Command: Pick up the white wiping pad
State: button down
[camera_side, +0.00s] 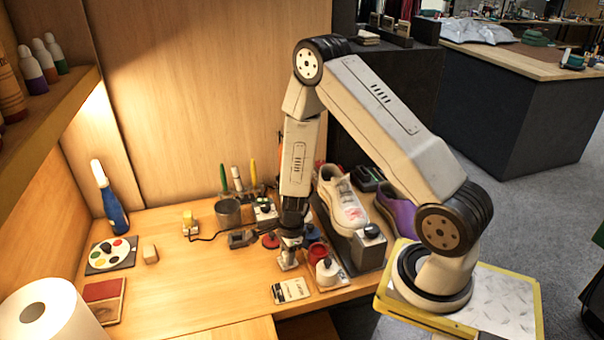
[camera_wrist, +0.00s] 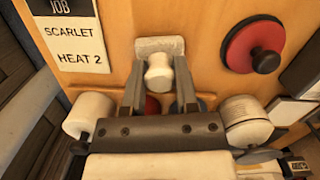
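The white wiping pad (camera_wrist: 160,45) is a pale block with a rounded white knob that points toward the camera in the wrist view. It lies near the "Scarlet Heat 2" card. My gripper (camera_wrist: 160,70) is right over it, with one finger on each side of the knob. The fingers look open, with a thin gap beside the knob. In the side view my gripper (camera_side: 289,255) is low over the table, and the pad shows small and pale just below it, partly hidden.
The card (camera_side: 291,291) lies in front. A red knobbed disc (camera_wrist: 254,45) is to the right in the wrist view.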

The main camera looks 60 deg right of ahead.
jog(key=shift+r, duration=0.1)
dwell(0.3)
jog(key=shift+r, duration=4.9)
jog(key=c, duration=1)
grip_release()
jog(key=shift+c, duration=0.2)
grip_shut()
jog(key=w+d+r, duration=0.1)
jog(key=d+r, duration=0.1)
jog(key=d, duration=0.5)
jog(key=w+d+r, duration=0.2)
jog(key=d, duration=0.5)
jog(key=shift+d+r, duration=0.2)
jog(key=shift+r, duration=0.15)
